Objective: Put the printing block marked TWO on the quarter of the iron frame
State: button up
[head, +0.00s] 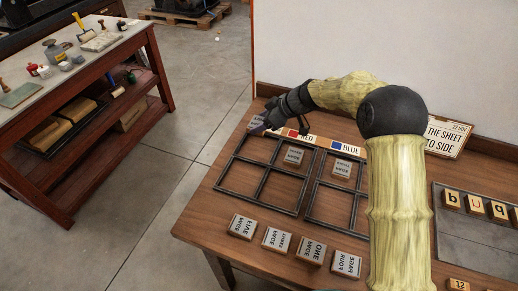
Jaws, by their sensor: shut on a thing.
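My gripper (268,120) is at the back left of the wooden table, above the far left corner of the left iron frame (248,194). It is shut on a small grey thing (257,124) that looks like a printing block; its mark cannot be read. The left iron frame has four quarters, with a block (294,156) in the far right one. The right iron frame (308,203) is partly hidden by my arm and has a block (342,168) in a far quarter. I cannot pick out the mark TWO on any block.
Blocks marked FIVE (242,227), THREE (276,239), ONE (311,252) and FOUR (346,264) stand along the front. RED (305,138) and BLUE (345,147) labels lie behind the frames. A sign (446,135) and a letter tray (470,247) are at right.

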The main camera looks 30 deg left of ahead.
jog(key=shift+f, duration=3.15)
jog(key=shift+f+p, duration=0.5)
jog(key=shift+f, duration=1.45)
jog(key=o, duration=1)
jog(key=shift+r, duration=0.15)
jog(key=b+v, duration=0.1)
jog(key=v, duration=1)
jog(key=shift+d+r, duration=0.3)
jog(key=shift+d, duration=0.1)
